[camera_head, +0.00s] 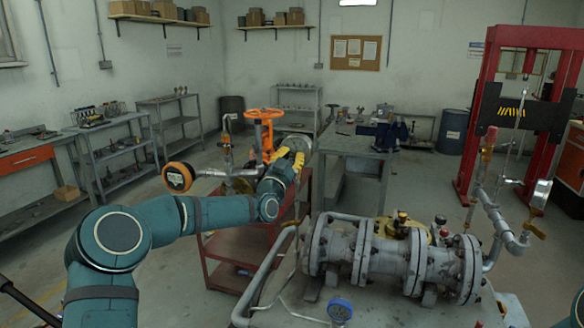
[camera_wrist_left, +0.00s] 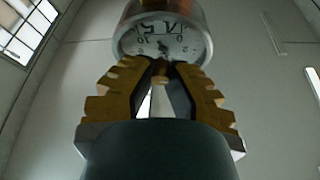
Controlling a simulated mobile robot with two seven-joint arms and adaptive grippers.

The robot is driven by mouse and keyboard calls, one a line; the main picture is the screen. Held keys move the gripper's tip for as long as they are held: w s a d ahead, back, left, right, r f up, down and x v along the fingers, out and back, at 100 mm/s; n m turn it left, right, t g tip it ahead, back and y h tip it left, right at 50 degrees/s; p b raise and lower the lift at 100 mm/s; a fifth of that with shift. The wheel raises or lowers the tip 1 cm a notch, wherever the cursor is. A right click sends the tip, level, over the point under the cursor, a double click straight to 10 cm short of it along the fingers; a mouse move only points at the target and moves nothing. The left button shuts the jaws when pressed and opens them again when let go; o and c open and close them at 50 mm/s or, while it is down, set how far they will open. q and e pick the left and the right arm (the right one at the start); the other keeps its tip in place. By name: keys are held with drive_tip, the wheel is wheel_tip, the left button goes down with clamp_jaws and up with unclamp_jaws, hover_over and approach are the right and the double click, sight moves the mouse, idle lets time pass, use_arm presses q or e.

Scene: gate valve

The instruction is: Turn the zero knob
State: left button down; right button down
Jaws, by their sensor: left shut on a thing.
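My left gripper (camera_head: 288,160) reaches over to the valve assembly, its yellow fingers just in front of a grey round gauge (camera_head: 299,143). In the left wrist view the gauge (camera_wrist_left: 160,38) has a white dial with dark numerals, seen upside down, and a metal case. The left gripper's stepped yellow fingers (camera_wrist_left: 160,72) close together at the dial's lower edge. A small brownish knob (camera_wrist_left: 161,69) sits between their tips, and they are shut on it. The knob is too small to make out in the head view. My right gripper is in neither view.
A flanged grey pipe assembly (camera_head: 390,255) lies in front at right. A grey workbench (camera_head: 352,144) stands behind.

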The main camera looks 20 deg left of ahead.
use_arm(q)
drive_tip(key=m+h+b, duration=0.2)
drive_tip(key=m+b, duration=0.1)
drive_tip(key=m, duration=0.1)
drive_tip(key=shift+r+g, duration=0.15)
drive_tip(key=shift+g, duration=0.25)
drive_tip(key=shift+r+m+g+h+b, duration=0.15)
drive_tip(key=shift+m+g+h+b, duration=0.2)
drive_tip(key=shift+m, duration=0.85)
drive_tip(key=shift+m+g+h, duration=0.35)
drive_tip(key=shift+m+h, duration=0.2)
drive_tip(key=shift+m, duration=0.45)
drive_tip(key=shift+r+m+g+p, duration=0.1)
drive_tip(key=shift+m+g+p, duration=0.35)
drive_tip(key=shift+m, duration=1.05)
drive_tip(key=shift+h, duration=0.3)
drive_tip(key=c, duration=0.9)
unclamp_jaws()
drive_tip(key=shift+f, duration=0.2)
drive_tip(key=shift+f, duration=0.1)
